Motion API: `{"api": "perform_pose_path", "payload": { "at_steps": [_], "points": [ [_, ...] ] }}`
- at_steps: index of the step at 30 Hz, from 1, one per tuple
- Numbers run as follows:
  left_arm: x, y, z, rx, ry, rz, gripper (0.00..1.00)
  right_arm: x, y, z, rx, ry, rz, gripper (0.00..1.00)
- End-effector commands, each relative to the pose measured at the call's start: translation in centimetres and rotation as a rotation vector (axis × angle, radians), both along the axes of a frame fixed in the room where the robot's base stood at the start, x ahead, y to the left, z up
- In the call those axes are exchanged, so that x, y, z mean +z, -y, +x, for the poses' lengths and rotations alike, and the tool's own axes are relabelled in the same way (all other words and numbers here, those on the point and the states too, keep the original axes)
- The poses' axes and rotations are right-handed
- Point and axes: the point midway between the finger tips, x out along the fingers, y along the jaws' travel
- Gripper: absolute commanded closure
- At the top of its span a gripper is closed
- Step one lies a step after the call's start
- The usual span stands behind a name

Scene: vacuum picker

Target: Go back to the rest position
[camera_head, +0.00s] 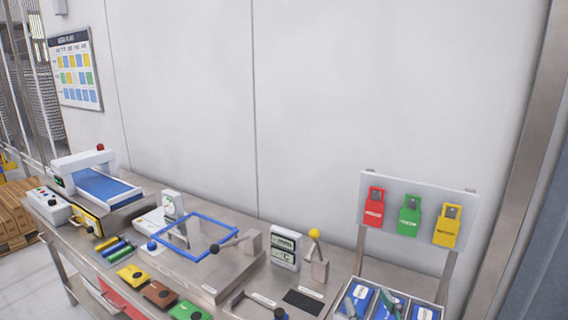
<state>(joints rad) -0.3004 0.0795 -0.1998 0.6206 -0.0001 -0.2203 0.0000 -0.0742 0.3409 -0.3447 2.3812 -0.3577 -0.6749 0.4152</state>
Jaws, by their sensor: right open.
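My right gripper (372,304) shows only as what look like two dark teal fingertips at the bottom edge, right of centre. The fingertips are apart, with nothing seen between them. They show in front of the blue boxes (361,296) at the right end of the bench. The rest of this gripper and its arm are below the picture. My left gripper is not in view.
A steel bench (225,278) runs along the wall. It bears a small conveyor (105,187), a blue square frame (228,228), a white display unit (285,247) and a yellow-knobbed lever (314,233). A panel (386,231) with red, green and yellow tags stands at right.

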Motion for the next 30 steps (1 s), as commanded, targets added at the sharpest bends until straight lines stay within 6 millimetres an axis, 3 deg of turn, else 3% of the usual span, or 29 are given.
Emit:
{"api": "perform_pose_path", "payload": {
  "at_steps": [1, 3, 6, 9, 12, 20, 21, 26, 30],
  "points": [
    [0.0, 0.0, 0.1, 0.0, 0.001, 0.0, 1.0, -3.8, 1.3, -1.0, -0.053, -0.146, 0.003, 0.43],
    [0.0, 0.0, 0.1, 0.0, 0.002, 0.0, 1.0, -8.6, 2.8, -3.0, -0.111, -0.337, -0.01, 0.43],
    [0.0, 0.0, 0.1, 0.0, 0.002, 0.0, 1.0, -14.4, 4.2, -6.8, -0.156, -0.591, -0.034, 0.43],
    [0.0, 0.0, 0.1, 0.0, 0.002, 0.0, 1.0, -18.5, 4.9, -10.8, -0.17, -0.798, -0.055, 0.43],
    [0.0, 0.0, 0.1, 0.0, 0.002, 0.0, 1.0, -21.5, 5.3, -14.6, -0.167, -0.97, -0.074, 0.43],
    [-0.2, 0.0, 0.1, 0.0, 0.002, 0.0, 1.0, -26.2, 5.4, -23.7, -0.116, -1.323, -0.104, 0.43],
    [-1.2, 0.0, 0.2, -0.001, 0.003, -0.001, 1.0, -28.5, 5.4, -22.9, -0.117, -1.317, -0.107, 0.43],
    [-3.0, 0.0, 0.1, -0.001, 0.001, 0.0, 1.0, -35.2, 5.2, -21.8, -0.117, -1.332, -0.111, 0.43],
    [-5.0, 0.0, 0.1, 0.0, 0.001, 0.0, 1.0, -42.5, 5.1, -21.5, -0.115, -1.353, -0.116, 0.43]
  ]
}}
